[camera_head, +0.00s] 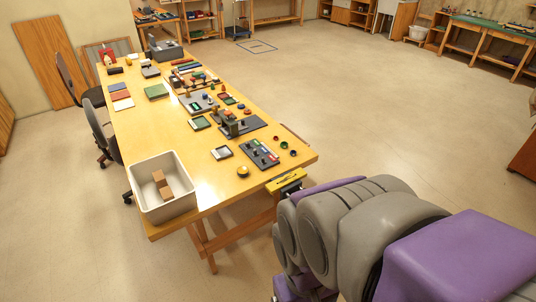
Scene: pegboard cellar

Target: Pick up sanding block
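I cannot tell for certain which thing is the sanding block. Brown blocks (163,184) lie in a white open bin (154,207) at the table's near left corner; one of these may be it. My grey and purple arm fills the lower right, off the table's near right corner. My gripper cannot be made out.
The long yellow wooden table (190,150) carries several small trays and parts along its middle and right. A yellow and black fixture (286,181) is at its near right edge. Chairs (100,130) stand along the left side. Open floor (370,110) lies to the right.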

